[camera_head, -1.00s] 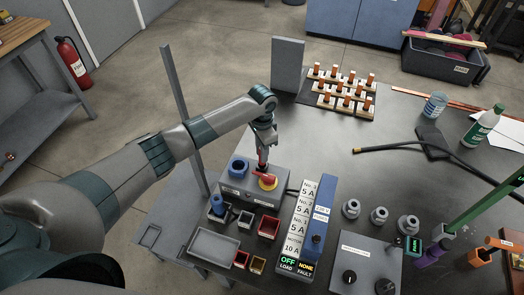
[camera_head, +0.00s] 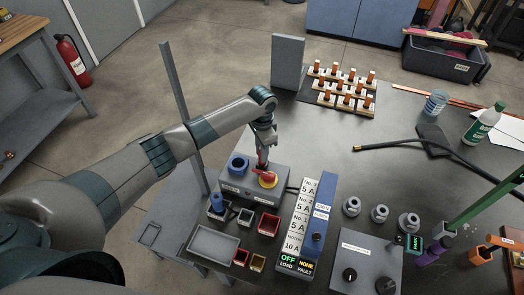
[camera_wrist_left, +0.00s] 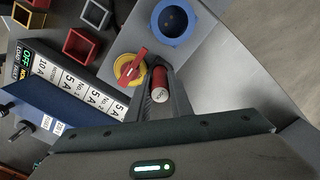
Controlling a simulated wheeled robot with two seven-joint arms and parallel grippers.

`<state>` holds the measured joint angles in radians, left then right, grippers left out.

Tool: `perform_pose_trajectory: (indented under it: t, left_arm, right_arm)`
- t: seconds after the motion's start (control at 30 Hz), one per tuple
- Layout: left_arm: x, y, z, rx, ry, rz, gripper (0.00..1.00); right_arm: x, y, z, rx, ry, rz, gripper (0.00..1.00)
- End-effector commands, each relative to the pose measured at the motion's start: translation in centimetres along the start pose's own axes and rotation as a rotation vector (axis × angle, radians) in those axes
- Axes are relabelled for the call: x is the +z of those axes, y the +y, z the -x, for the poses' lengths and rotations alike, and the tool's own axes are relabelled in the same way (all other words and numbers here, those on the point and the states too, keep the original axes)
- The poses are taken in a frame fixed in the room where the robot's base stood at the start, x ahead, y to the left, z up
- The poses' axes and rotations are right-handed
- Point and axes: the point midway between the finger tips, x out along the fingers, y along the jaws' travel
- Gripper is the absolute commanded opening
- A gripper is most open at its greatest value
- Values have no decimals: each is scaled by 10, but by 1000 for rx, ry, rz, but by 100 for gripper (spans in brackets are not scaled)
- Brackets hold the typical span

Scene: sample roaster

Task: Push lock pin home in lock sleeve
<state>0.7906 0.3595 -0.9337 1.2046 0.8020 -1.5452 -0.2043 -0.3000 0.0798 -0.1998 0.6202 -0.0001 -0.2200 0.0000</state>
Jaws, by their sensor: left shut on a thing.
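My left gripper (camera_head: 263,150) is shut on a small red cylinder with pale lettering, which I take for the lock pin (camera_wrist_left: 160,84). In the left wrist view the gripper (camera_wrist_left: 161,92) holds it between its two dark fingers. It is right beside a yellow round dial (camera_head: 268,180) with a red handle, on top of a grey box (camera_head: 240,190). The dial also shows in the left wrist view (camera_wrist_left: 122,75). I cannot make out the lock sleeve, or whether the pin is in it; the fingers cover that spot. My right gripper is not in view.
A blue ring-shaped socket (camera_head: 238,165) is on the same box. Small red, grey and yellow bins (camera_head: 268,225) and a grey tray (camera_head: 213,246) stand in front. A labelled breaker panel (camera_head: 303,225) is just right. An upright grey post (camera_head: 184,115) stands left.

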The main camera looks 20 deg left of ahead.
Motion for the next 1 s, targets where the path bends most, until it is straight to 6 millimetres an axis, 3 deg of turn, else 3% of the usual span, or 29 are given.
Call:
perform_pose_trajectory:
  t: [0.9,0.93,1.0]
  left_arm:
    - [0,0,-23,0,1,-1,0]
    - [0,0,-23,0,1,-1,24]
    - [0,0,-22,0,1,-1,41]
  right_arm:
    - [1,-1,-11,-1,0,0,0]
    - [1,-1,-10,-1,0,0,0]
    - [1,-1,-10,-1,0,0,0]
